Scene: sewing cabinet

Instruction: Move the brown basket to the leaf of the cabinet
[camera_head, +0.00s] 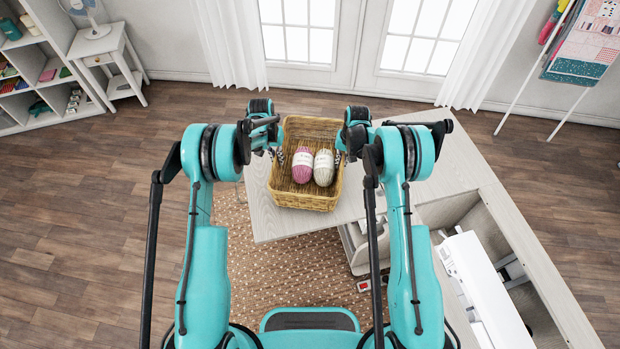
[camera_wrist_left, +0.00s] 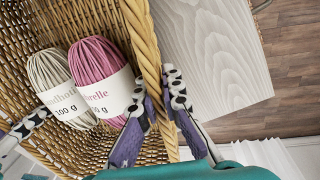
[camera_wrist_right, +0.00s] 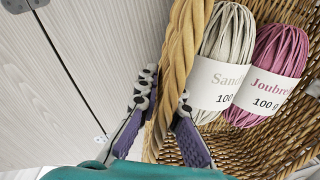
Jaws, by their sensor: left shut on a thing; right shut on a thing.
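The brown wicker basket (camera_head: 305,199) is over the pale wooden leaf of the cabinet (camera_head: 268,226) in the head view. A pink yarn ball (camera_head: 302,166) and a cream yarn ball (camera_head: 324,168) lie in it. My left gripper (camera_head: 277,152) is shut on the basket's left rim; the rim (camera_wrist_left: 146,50) passes between its fingers in the left wrist view (camera_wrist_left: 160,95). My right gripper (camera_head: 343,154) is shut on the right rim, also seen between the fingers in the right wrist view (camera_wrist_right: 168,100). Whether the basket's bottom touches the leaf, I cannot tell.
The cabinet's open well with a white sewing machine (camera_head: 480,285) is at the lower right. A patterned rug (camera_head: 300,270) lies below the leaf. A small white side table (camera_head: 108,62) and shelf stand far left; a quilt rack (camera_head: 580,60) stands far right.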

